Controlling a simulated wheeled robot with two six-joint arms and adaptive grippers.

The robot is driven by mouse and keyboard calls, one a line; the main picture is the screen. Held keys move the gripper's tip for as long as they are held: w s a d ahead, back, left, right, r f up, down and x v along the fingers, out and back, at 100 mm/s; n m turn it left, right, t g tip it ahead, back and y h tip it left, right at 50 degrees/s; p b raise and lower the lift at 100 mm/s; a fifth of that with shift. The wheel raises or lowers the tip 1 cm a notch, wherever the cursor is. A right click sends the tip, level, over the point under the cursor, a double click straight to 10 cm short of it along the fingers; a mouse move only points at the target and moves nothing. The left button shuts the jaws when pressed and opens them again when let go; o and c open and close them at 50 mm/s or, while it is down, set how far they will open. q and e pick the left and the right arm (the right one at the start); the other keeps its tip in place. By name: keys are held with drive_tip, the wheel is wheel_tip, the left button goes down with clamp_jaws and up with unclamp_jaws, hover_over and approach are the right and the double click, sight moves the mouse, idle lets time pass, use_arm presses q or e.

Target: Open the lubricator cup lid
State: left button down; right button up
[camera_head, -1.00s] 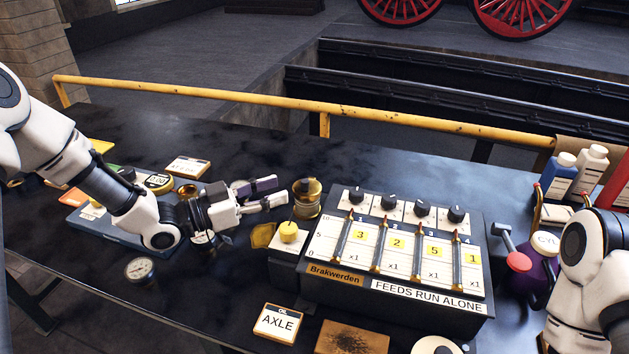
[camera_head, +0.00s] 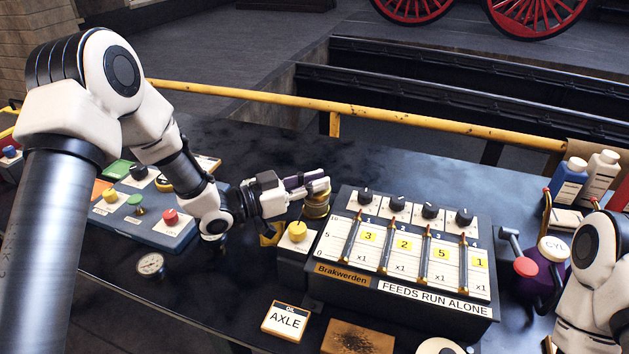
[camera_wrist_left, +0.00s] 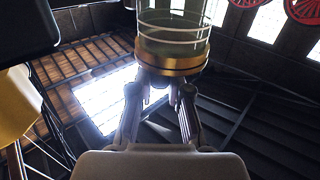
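The lubricator cup (camera_head: 317,209), a small brass and glass cup, stands behind the left end of the feed box. My left gripper (camera_head: 318,183) reaches over its top from the left and hides much of its upper part, so the lid cannot be made out. In the left wrist view the cup's clear glass and brass band (camera_wrist_left: 172,62) are just beyond the left gripper's fingertips (camera_wrist_left: 163,92). The two fingers stand apart with nothing visible between them; contact with the cup is unclear. My right arm shows at the right edge, its gripper out of view.
The black feed box (camera_head: 400,250) with knobs and slanted gauges is right of the cup. A yellow knob (camera_head: 297,231) stands close in front. A blue button panel (camera_head: 150,220) lies under my left arm. A yellow rail (camera_head: 400,118) runs behind the bench.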

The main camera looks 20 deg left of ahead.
use_arm(q)
drive_tip(key=shift+r, duration=0.1)
drive_tip(key=shift+w+r+p, duration=0.1)
drive_tip(key=shift+r+p, duration=0.15)
drive_tip(key=shift+p, duration=0.4)
drive_tip(key=w+r+n+g+y+p, duration=0.1)
drive_tip(key=n+g+p, duration=0.1)
drive_tip(key=p, duration=0.4)
drive_tip(key=w+r+n+g+y+p, duration=0.1)
drive_tip(key=p, duration=0.6)
drive_tip(key=shift+w+r+n+g, duration=0.1)
drive_tip(key=shift+r+n+g, duration=0.25)
drive_tip(key=shift+n+g, duration=0.05)
drive_tip(key=w+n+g+p, duration=0.1)
drive_tip(key=p, duration=0.2)
drive_tip(key=w+n+g+y+p, duration=0.1)
drive_tip(key=g+p, duration=0.1)
drive_tip(key=p, duration=0.2)
drive_tip(key=shift+d, duration=0.1)
drive_tip(key=shift+w+f+n+g+y+b, duration=0.2)
drive_tip(key=shift+w+f+n+g+b, duration=0.25)
drive_tip(key=shift+g, duration=0.5)
drive_tip(key=shift+w+f+n+g+y+b, duration=0.2)
drive_tip(key=shift+w+n+g, duration=0.45)
drive_tip(key=shift+g, duration=0.35)
drive_tip(key=shift+w+f+n+g+y+b, duration=0.3)
drive_tip(key=shift+w+n+g, duration=0.25)
drive_tip(key=shift+g, duration=0.4)
